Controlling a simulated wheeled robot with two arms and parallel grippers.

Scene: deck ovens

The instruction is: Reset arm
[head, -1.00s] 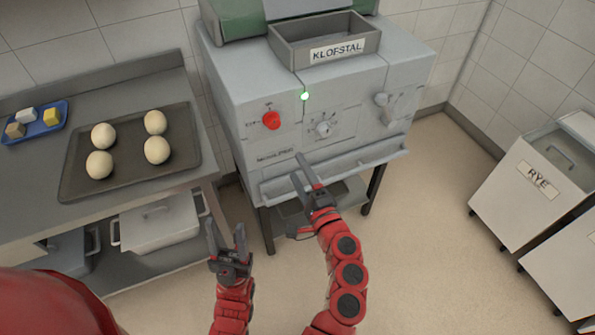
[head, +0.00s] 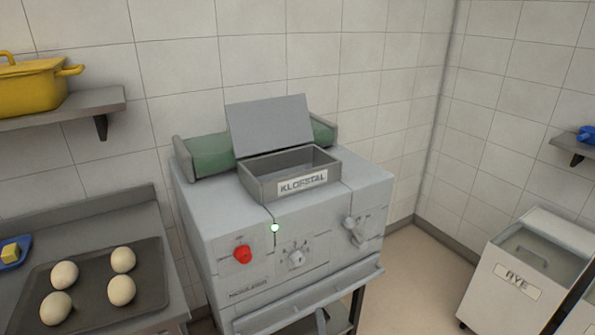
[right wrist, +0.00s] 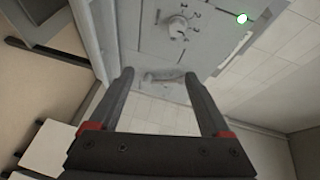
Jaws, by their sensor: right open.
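My right gripper (right wrist: 157,78) is open in the right wrist view, with nothing between its two dark fingers. Behind the fingers is the grey front of the dough machine, with a dial (right wrist: 180,28) and a lit lamp (right wrist: 241,18). The rest of my right arm is out of that view. My left gripper is in neither view.
The grey machine (head: 218,215) has a red knob (head: 242,254), a green light (head: 275,228) and an open KLOFSTAL bin (head: 263,188). A tray (head: 150,290) with several dough balls lies left. A RYE bin (head: 480,288) stands right, with clear floor between.

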